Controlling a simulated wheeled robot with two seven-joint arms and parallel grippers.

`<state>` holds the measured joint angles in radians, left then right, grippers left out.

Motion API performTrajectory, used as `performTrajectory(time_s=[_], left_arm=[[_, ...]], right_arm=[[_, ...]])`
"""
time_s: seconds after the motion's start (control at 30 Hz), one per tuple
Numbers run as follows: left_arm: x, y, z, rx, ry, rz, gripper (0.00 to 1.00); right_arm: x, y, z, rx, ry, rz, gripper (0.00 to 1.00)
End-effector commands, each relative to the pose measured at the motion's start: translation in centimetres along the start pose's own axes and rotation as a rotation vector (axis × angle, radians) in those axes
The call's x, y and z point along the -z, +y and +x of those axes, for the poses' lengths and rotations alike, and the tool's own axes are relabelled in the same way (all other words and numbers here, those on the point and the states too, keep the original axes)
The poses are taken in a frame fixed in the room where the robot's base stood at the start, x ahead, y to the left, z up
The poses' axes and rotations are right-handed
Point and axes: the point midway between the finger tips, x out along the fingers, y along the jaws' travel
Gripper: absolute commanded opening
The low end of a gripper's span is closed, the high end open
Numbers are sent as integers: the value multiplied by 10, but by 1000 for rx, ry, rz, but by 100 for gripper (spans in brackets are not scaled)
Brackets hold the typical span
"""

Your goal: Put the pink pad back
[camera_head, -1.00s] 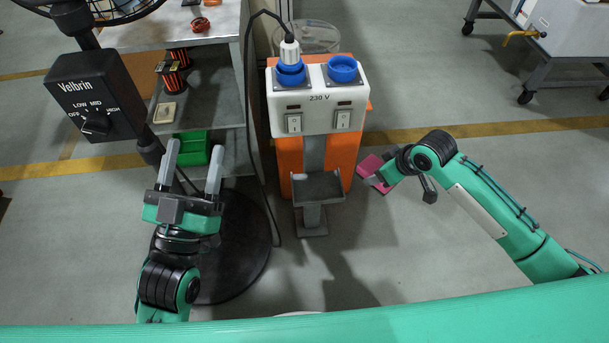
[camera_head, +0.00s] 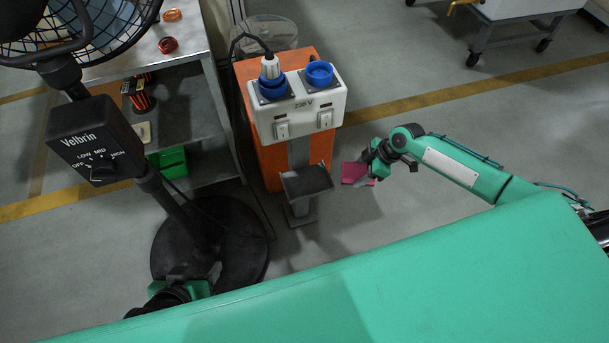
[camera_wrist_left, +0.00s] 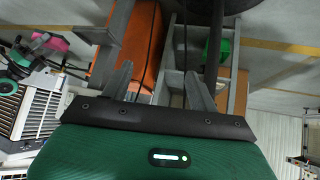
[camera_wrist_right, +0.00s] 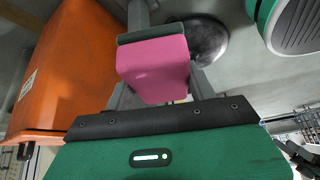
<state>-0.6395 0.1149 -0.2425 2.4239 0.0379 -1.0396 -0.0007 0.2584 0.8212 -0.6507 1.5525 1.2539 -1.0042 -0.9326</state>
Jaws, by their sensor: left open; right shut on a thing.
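The pink pad (camera_head: 354,173) is held in the air by my right gripper (camera_head: 368,175), to the right of the small grey shelf (camera_head: 307,181) on the orange 230 V stand. In the right wrist view the pad (camera_wrist_right: 153,68) lies between the fingers, which are shut on it. A grey edge shows just beyond the pad there; I cannot tell whether they touch. My left gripper (camera_wrist_left: 158,82) is open and empty in the left wrist view. In the head view it is mostly hidden behind my green body, near the fan base.
The orange stand (camera_head: 265,160) carries a white socket box (camera_head: 297,103) with blue sockets. The fan's control box (camera_head: 97,140) and round black base (camera_head: 235,235) are at left, beside a grey workbench (camera_head: 205,60). A green bin (camera_head: 169,162) sits below.

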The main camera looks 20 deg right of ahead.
Motion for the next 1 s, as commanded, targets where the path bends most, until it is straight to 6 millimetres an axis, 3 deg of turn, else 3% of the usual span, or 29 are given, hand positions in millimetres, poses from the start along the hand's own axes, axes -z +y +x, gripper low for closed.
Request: performTrajectory(time_s=[0.3, 0.5, 0.8, 1.0], left_arm=[[3, 6, 6, -15, 49, 2, 60], [6, 11, 9, -30, 93, 2, 60], [10, 15, 12, -40, 128, 2, 60], [13, 28, 19, -74, 225, -1, 60]], right_arm=[[79, -2, 43, 0, 6, -4, 38], [115, -4, 64, 0, 2, -2, 38], [141, -5, 79, 0, 3, -1, 38], [123, -4, 103, 0, 0, 1, 38]])
